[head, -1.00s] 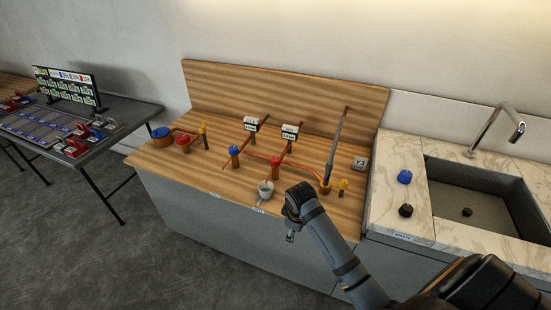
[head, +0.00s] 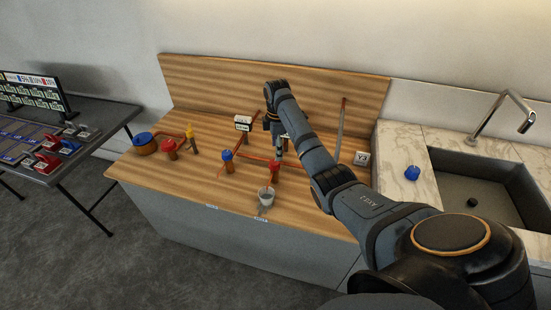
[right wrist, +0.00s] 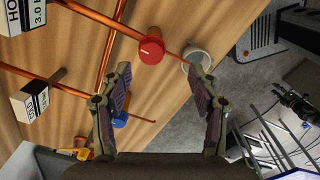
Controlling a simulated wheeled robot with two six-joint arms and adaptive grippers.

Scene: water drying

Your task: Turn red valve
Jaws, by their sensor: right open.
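A red valve (head: 274,168) stands on the wooden counter, on copper piping behind a light cup. In the right wrist view its round red knob (right wrist: 151,50) lies ahead, between the lines of the two fingers. My right gripper (head: 278,150) is over the counter just above and behind this valve. In the right wrist view my right gripper (right wrist: 160,72) is open and empty, its fingers spread apart. A second red valve (head: 169,147) is farther left. My left gripper is in neither view.
A blue valve (head: 227,158) stands left of the near red valve, and the cup (head: 267,196) sits in front. A sign block (head: 243,123) and a wooden backboard (head: 215,85) are behind. A sink (head: 485,185) is to the right.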

